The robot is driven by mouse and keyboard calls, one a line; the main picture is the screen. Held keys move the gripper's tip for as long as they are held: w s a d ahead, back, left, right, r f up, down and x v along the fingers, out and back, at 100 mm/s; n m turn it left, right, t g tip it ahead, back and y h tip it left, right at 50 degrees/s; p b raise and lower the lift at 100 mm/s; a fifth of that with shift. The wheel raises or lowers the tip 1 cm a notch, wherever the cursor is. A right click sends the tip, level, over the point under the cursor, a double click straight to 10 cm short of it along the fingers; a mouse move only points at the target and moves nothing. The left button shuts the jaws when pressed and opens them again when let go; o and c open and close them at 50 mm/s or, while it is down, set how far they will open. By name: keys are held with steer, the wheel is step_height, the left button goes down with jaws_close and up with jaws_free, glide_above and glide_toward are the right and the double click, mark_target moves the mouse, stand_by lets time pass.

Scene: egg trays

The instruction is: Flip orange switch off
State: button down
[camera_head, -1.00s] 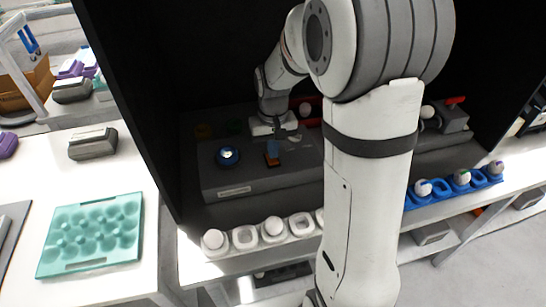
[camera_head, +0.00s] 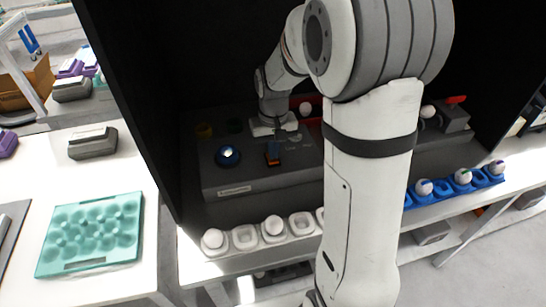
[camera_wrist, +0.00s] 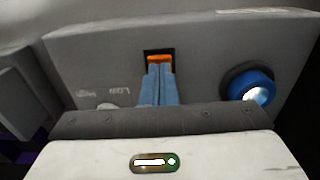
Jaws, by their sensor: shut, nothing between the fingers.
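The orange switch (camera_wrist: 160,59) sits in a dark slot on the grey control panel (camera_wrist: 205,45), in the upper middle of the wrist view. My gripper (camera_wrist: 160,70) has its two blue fingers shut together, with the tips right at the switch's near edge; they appear to touch it. Nothing is between the fingers. In the head view, the switch (camera_head: 272,160) shows as a small orange patch in its dark slot on the panel (camera_head: 245,186), just below my wrist. The fingers partly hide the switch.
White egg cups (camera_head: 244,238) and a blue egg tray (camera_head: 440,196) line the front shelf. A teal tray (camera_head: 90,268) lies at left.

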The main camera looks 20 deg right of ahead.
steer(key=shift+f+b, duration=0.45)
steer(key=shift+f, duration=0.25)
steer(key=shift+r, duration=0.2)
steer(key=shift+r+p, duration=2.55)
steer(key=shift+r, duration=0.8)
steer(key=s+r+t, duration=0.1)
steer(key=s+r, duration=0.3)
steer(key=s, duration=0.5)
steer(key=s+r+t, duration=0.2)
steer(key=s+r, duration=0.2)
steer(key=s, duration=0.6)
steer(key=shift+r, duration=0.15)
steer(key=shift+d, duration=0.15)
